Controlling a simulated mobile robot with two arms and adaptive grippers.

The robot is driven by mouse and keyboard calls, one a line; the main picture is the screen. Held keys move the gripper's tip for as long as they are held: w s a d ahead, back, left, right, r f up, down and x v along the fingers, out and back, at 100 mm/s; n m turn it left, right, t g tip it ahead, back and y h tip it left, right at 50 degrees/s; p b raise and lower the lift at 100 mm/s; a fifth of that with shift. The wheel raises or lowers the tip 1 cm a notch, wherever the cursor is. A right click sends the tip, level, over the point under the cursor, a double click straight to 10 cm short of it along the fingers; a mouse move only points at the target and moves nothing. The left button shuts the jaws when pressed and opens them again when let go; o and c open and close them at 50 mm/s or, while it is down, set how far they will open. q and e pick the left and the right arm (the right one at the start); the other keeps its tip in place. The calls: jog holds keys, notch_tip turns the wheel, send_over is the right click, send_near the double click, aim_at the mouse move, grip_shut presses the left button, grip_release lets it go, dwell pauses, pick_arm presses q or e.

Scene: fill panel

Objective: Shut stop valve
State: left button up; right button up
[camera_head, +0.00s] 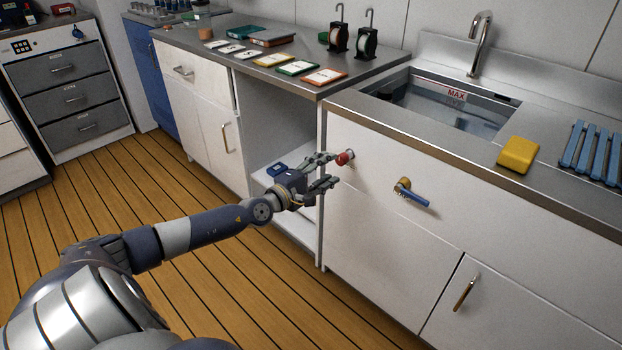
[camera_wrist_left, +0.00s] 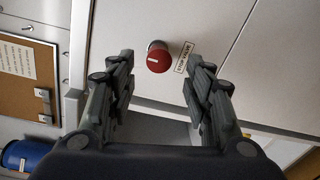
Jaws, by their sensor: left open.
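The stop valve is a red round knob (camera_head: 344,158) on the white cabinet front under the sink, near the front's left edge. In the left wrist view the red knob (camera_wrist_left: 159,57) has a pale mark on its face, and a small label (camera_wrist_left: 184,57) is beside it. My left gripper (camera_head: 334,170) is open and empty, close to the knob. In the left wrist view the knob appears between the tips of my left gripper (camera_wrist_left: 160,72), slightly beyond them; I cannot tell if they touch. My right gripper is out of view.
A blue-handled brass lever (camera_head: 411,192) sticks out to the right of the knob. The sink basin (camera_head: 447,103) holds water below a MAX mark. A yellow sponge (camera_head: 518,155) lies on the counter. An open compartment (camera_head: 290,145) is left of the knob. The wooden floor is clear.

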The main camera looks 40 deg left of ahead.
pick_arm(q)
jog(key=shift+s+a+r, duration=0.1)
jog(key=shift+s, duration=1.35)
jog(key=shift+s+a+r, duration=0.1)
jog(key=shift+s, duration=1.3)
